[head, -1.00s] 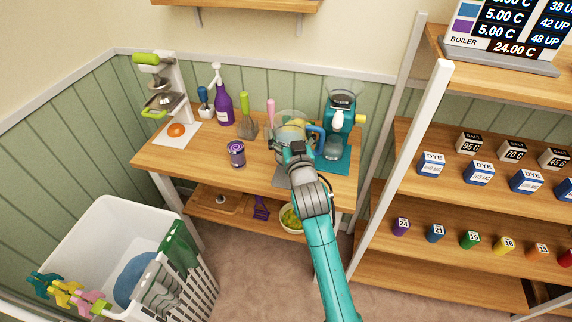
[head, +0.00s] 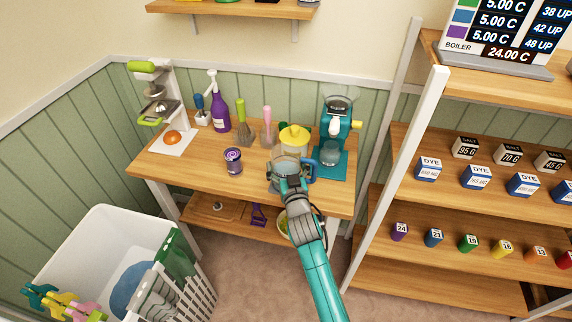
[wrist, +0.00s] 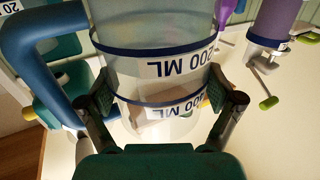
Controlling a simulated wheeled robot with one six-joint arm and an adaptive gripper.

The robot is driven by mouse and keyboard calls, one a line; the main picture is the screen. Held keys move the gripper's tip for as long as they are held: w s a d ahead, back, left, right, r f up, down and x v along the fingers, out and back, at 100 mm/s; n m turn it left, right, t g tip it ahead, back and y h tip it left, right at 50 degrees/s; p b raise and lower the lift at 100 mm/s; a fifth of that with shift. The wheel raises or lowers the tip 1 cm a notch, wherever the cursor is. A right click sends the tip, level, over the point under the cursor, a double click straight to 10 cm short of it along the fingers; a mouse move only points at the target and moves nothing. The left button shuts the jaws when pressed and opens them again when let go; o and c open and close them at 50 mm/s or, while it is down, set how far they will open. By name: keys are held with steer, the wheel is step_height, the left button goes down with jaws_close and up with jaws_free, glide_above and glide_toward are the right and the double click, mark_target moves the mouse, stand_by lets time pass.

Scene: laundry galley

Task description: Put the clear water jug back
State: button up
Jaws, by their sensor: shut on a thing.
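The clear water jug (head: 287,164) has a blue handle, and blue bands with ML marks show in the wrist view (wrist: 150,65). My gripper (head: 289,181) is shut on the jug, with one finger on each side of its wall in the wrist view (wrist: 165,108). The jug is over the front right part of the wooden table (head: 205,170), in front of a yellow-lidded canister (head: 294,139). My gripper hides its lower part, so I cannot tell whether its base touches the tabletop.
A teal coffee grinder (head: 333,145) stands close to the right of the jug. A shelf rack (head: 395,185) is at the right.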

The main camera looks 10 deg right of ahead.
steer(key=o, duration=1.3)
steer(key=shift+f, duration=0.1)
steer(key=shift+s, duration=0.1)
steer(key=s+d, duration=0.1)
steer(key=s, duration=1)
steer(key=shift+s, duration=0.4)
